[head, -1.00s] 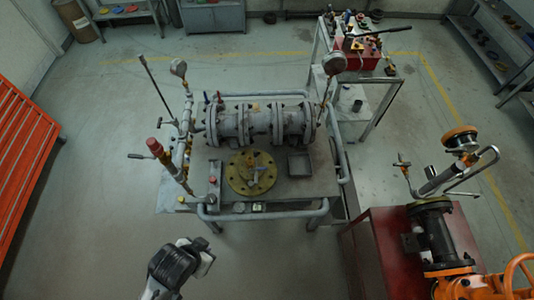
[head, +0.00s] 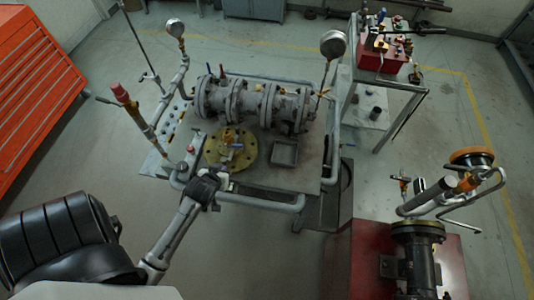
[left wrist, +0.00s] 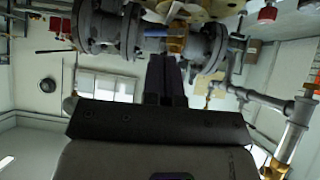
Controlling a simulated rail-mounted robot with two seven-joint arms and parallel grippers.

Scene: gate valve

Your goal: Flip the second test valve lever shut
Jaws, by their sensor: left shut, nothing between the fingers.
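A gate valve body (head: 256,102) with flanges lies on the bench (head: 310,173). Another small valve with a blue handle (head: 236,146) sits on the yellow round flange (head: 216,150); I cannot tell which is the second test valve. My left gripper (head: 229,183) is at the bench's front edge, just short of the yellow flange. In the left wrist view its fingers (left wrist: 165,60) are shut and empty, below a blue lever (left wrist: 155,33) beside a brass fitting (left wrist: 176,42). My right gripper is out of view.
Upright pipes with a red-capped post (head: 121,93) and a gauge (head: 174,27) stand at the bench's left. A second gauge (head: 333,44) rises behind the valve. A square tray (head: 285,153) lies right of the flange. A red cabinet (head: 345,255) stands at the lower right.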

